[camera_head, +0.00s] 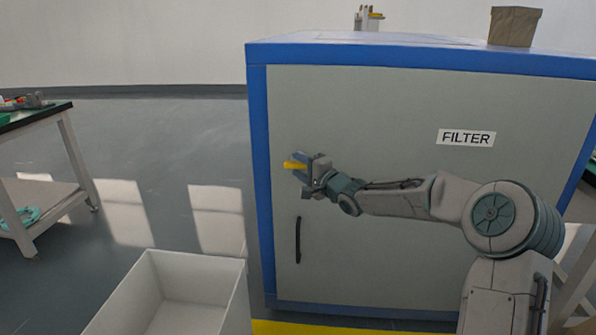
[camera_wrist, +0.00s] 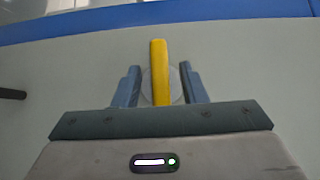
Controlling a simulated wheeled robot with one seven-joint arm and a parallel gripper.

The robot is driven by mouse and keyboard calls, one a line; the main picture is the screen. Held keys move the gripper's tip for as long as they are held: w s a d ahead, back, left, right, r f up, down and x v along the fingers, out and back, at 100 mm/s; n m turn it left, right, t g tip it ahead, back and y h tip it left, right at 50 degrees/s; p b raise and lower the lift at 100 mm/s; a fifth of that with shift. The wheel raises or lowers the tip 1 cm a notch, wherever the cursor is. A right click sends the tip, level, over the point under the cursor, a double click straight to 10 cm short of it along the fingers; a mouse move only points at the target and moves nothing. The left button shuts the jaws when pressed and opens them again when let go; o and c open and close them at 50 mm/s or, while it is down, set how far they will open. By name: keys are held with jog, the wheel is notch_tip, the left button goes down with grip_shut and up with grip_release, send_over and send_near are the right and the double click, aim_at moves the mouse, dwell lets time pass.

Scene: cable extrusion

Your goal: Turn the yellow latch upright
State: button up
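The yellow latch (camera_head: 294,165) is on the grey door of the blue-edged cabinet, above the black handle. It lies roughly level and points left. In the wrist view the yellow latch (camera_wrist: 159,70) stands between the two fingers, in front of a round pale base (camera_wrist: 176,88). My gripper (camera_head: 307,175) is at the latch, with a finger on either side of it. In the wrist view my gripper (camera_wrist: 160,85) is open, and a gap shows between the latch and each finger. The gripper hides the latch's near end.
The cabinet door (camera_head: 400,240) bears a FILTER label (camera_head: 466,138) and a black vertical handle (camera_head: 298,240) below the gripper. An open white bin (camera_head: 195,262) stands in front at lower left. A workbench (camera_head: 70,135) is at far left. A brown box (camera_head: 514,26) sits on top.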

jog(key=shift+w+a, duration=0.35)
jog(key=shift+w, duration=0.05)
grip_shut()
